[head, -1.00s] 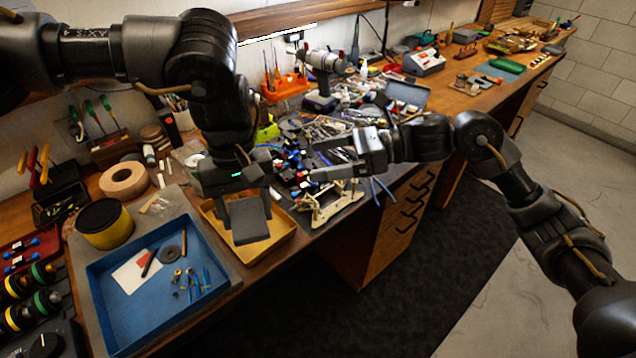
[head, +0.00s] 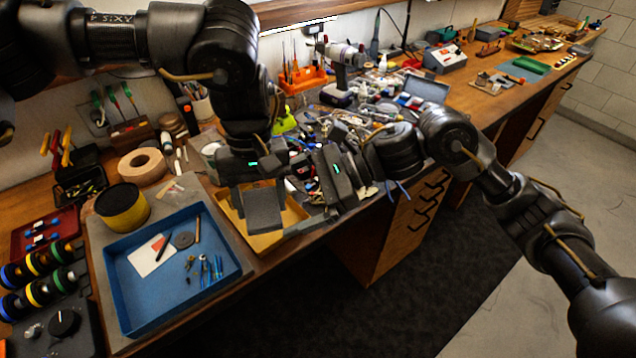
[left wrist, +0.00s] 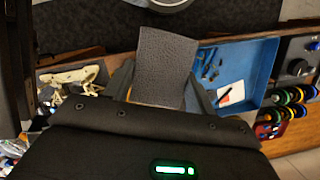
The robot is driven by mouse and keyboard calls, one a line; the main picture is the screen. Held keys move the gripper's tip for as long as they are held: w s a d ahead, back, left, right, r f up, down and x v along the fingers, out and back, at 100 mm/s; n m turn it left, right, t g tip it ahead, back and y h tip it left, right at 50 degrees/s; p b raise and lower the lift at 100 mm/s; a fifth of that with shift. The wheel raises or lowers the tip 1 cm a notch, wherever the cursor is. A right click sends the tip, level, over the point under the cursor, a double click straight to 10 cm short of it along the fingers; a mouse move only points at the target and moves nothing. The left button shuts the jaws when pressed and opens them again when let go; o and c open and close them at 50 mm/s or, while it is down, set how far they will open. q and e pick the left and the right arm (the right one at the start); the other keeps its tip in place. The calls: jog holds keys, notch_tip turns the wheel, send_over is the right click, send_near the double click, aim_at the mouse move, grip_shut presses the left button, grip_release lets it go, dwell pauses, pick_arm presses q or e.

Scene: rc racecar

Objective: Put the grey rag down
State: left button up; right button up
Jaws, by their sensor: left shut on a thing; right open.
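The grey rag (head: 264,212) is a flat, dark grey rectangle hanging from my left gripper (head: 252,188). It overlaps the yellow tray (head: 294,214) in the head view; I cannot tell whether it touches the tray. In the left wrist view the rag (left wrist: 164,64) sits between the two fingers of my left gripper (left wrist: 160,85), which is shut on it. My right gripper (head: 332,178) is open and empty, just right of the tray, over the bench edge.
A blue tray (head: 130,312) with small tools and a white card stands left of the yellow tray. A yellow-and-black round container (head: 122,208) and a tape roll (head: 142,166) stand behind it. A pale chassis frame (left wrist: 72,76) shows in the left wrist view. Clutter covers the bench behind.

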aim_at(273, 205)
jog(key=shift+x, duration=2.15)
jog(key=c, duration=0.9)
pick_arm(q)
jog(key=o, duration=1.4)
jog(key=shift+c, duration=0.2)
pick_arm(e)
jog(key=shift+c, duration=0.9)
pick_arm(q)
jog(key=shift+d+r, duration=0.1)
notch_tip(273, 205, up, 12)
jog(key=w, duration=0.2)
jog(key=shift+w+f, duration=0.15)
jog(key=shift+f, duration=0.05)
